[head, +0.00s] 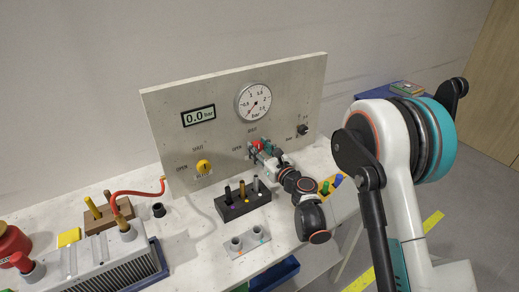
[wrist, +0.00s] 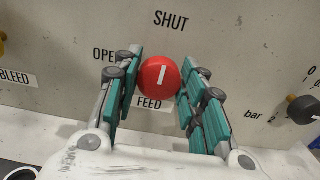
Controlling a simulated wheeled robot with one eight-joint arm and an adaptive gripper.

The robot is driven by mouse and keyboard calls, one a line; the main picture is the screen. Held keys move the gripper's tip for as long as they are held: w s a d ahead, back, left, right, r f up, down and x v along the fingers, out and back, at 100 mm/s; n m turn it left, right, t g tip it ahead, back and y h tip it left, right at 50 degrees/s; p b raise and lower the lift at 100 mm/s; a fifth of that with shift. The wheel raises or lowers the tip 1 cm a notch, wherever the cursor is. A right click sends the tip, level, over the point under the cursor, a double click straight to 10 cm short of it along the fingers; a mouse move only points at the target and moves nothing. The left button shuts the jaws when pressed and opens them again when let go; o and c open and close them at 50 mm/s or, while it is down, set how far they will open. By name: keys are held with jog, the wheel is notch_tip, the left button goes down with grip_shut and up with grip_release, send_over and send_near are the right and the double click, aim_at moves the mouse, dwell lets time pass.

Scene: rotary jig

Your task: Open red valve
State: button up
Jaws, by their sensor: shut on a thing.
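The red valve (wrist: 161,77) is a round red knob with a white mark on the upright panel, above the label FEED. Its white mark stands close to vertical, toward SHUT. The word OPEN is to its left. In the head view the red valve (head: 257,145) is small and partly covered by my gripper. My gripper (wrist: 159,86) has its teal fingers on either side of the knob, shut on it. In the head view my gripper (head: 262,152) reaches the panel from the right.
The panel (head: 300,75) carries a dial gauge (head: 253,102), a 0.0 bar display (head: 198,115), a yellow BLEED knob (head: 204,167) and a black bar knob (head: 303,130). A dark block with pegs (head: 242,205) and a grey socket plate (head: 247,241) stand in front.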

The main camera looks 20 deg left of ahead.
jog(key=shift+n, duration=0.3)
jog(key=n+b, duration=0.2)
jog(key=n, duration=0.1)
jog(key=shift+f+n, duration=0.1)
jog(key=shift+n, duration=0.2)
jog(key=n+b, duration=0.2)
jog(key=n, duration=0.2)
jog(key=shift+s+a+n, duration=0.1)
jog(key=shift+n, duration=0.2)
jog(key=shift+s+f+n+b, duration=0.1)
jog(key=shift+n+b, duration=0.45)
jog(key=shift+n, duration=1.7)
jog(key=shift+f+n+b, duration=0.1)
jog(key=shift+n+b, duration=0.45)
jog(key=shift+n, duration=1.7)
jog(key=o, duration=1)
jog(key=shift+a, duration=0.1)
